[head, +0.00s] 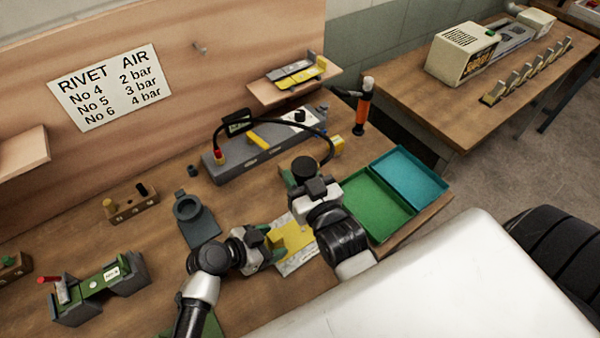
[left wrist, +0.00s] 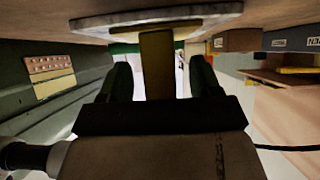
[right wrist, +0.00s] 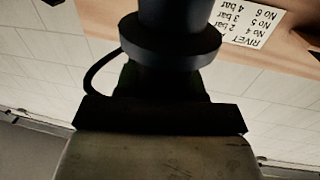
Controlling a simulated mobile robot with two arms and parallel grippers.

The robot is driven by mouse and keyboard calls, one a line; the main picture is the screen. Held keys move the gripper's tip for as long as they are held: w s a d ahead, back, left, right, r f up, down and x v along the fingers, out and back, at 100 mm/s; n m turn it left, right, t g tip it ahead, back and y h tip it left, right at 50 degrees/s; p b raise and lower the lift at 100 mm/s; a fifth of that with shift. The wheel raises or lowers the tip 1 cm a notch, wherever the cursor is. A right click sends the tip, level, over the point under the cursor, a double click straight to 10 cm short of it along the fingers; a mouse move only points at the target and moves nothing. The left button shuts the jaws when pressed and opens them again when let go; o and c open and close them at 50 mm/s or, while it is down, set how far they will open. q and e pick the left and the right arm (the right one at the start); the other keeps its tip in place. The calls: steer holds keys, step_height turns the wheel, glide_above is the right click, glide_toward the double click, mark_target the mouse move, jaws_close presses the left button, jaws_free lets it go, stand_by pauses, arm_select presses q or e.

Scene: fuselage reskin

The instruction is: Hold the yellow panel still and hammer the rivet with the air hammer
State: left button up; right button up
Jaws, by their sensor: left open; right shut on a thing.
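The yellow panel (head: 293,236) lies on a pale sheet on the bench, partly hidden by my arms. My left gripper (head: 268,240) is open at the panel's left side. In the left wrist view a yellow strip (left wrist: 157,65), apparently part of the panel, stands between my open left fingers (left wrist: 162,80), with gaps on both sides. My right gripper (head: 312,186) is shut on the dark round air hammer (head: 303,168), behind the panel. In the right wrist view the air hammer (right wrist: 172,45) shows a wide collar and a black hose. I cannot make out the rivet.
A grey air unit (head: 262,150) with a gauge and looping black hose stands behind. Green (head: 378,208) and teal (head: 412,175) trays lie at right. An orange-handled tool (head: 363,108) stands upright. A dark ring stand (head: 194,220) and a green fixture (head: 97,288) are at left.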

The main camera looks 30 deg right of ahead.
steer(key=shift+r, duration=0.15)
arm_select(q)
steer(key=v, duration=1.1)
steer(key=shift+a, duration=0.25)
